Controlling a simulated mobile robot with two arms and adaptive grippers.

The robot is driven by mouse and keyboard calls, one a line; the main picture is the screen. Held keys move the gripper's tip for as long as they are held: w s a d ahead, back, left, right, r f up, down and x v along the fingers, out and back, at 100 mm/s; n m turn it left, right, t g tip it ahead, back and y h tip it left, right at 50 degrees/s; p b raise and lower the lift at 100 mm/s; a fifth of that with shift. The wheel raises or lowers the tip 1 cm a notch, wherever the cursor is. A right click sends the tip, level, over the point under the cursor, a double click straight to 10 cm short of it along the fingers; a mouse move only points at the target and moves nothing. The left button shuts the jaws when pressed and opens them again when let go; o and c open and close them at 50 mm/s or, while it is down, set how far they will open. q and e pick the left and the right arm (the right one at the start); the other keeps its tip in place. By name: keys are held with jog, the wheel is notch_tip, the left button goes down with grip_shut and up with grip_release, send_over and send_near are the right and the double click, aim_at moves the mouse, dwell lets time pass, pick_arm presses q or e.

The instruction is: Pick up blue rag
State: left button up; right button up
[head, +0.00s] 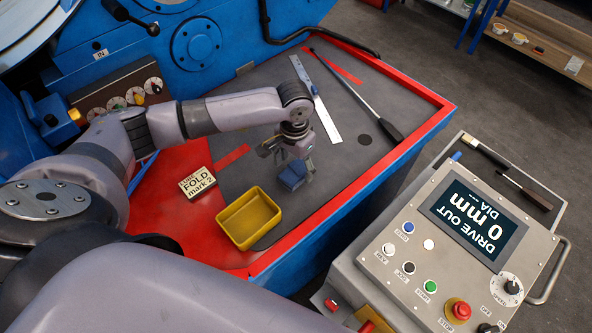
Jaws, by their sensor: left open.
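The blue rag (292,175) is a small folded blue bundle on the dark grey mat of the machine's bench, just behind and right of the yellow tray. My left gripper (288,163) is above and around the rag, pointing down, with its fingers apart. One finger shows at the rag's right side, another to its upper left. I cannot tell whether the fingers touch the rag. The gripper hides part of the rag's far side. My right gripper is not in view.
An empty-looking yellow tray (248,217) stands close in front of the rag. A steel ruler (318,100) and a black-handled rod (358,98) lie behind. A red rim (425,117) edges the bench; a control panel (455,235) stands right.

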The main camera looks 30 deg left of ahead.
pick_arm(q)
jog(key=shift+f, duration=0.65)
jog(key=shift+f+p, duration=0.25)
jog(key=shift+p, duration=0.15)
jog(key=shift+c, duration=0.4)
jog(key=c, duration=1.1)
